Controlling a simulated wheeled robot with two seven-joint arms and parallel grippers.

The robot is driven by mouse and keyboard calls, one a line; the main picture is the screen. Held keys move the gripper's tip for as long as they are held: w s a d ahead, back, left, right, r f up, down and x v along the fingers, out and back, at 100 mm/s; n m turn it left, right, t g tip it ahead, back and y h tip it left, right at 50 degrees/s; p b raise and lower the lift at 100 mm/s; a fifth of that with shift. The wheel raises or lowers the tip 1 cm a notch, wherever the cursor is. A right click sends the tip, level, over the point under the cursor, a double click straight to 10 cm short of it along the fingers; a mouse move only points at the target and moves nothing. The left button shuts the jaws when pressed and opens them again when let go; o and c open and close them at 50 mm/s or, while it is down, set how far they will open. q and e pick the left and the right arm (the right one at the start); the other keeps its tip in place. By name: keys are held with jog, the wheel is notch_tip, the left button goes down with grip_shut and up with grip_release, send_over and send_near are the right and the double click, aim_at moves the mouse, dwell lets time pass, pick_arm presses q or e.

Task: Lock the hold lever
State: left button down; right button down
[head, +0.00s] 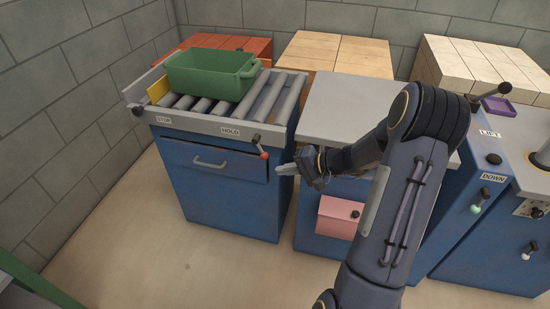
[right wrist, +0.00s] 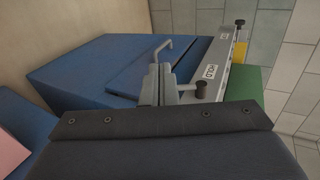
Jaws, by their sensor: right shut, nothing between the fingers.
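My left gripper is not in view.
A green bin (head: 210,74) stands on the rollers near a yellow plate (head: 158,90) and a STOP label. A drawer handle (head: 210,163) sticks out of the blue cabinet (head: 222,195) below. A pink box (head: 338,217) is on the neighbouring cabinet's front.

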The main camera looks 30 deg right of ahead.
jog(key=s+d+m+t, duration=0.1)
jog(key=s+d+t, duration=0.2)
jog(key=d, duration=0.6)
send_near(260, 148)
jog(key=w+a+f, duration=0.1)
jog(key=w+f, duration=0.2)
jog(key=f, duration=0.2)
jog(key=shift+w+a+h, duration=0.3)
jog(key=shift+w+a, duration=0.05)
jog(key=shift+a, duration=0.05)
jog(key=f+t+y+b, duration=0.1)
jog(key=b, duration=0.4)
jog(key=w+a+t+b, duration=0.1)
jog(key=t+b, duration=0.1)
jog(key=b, duration=0.3)
jog(key=w+a+f+m+t+y+b, duration=0.1)
jog(key=t+b, duration=0.1)
jog(key=b, duration=0.3)
jog(key=shift+w+f+y+b, duration=0.1)
jog(key=shift+f+y+b, duration=0.2)
jog(key=shift+d, duration=0.1)
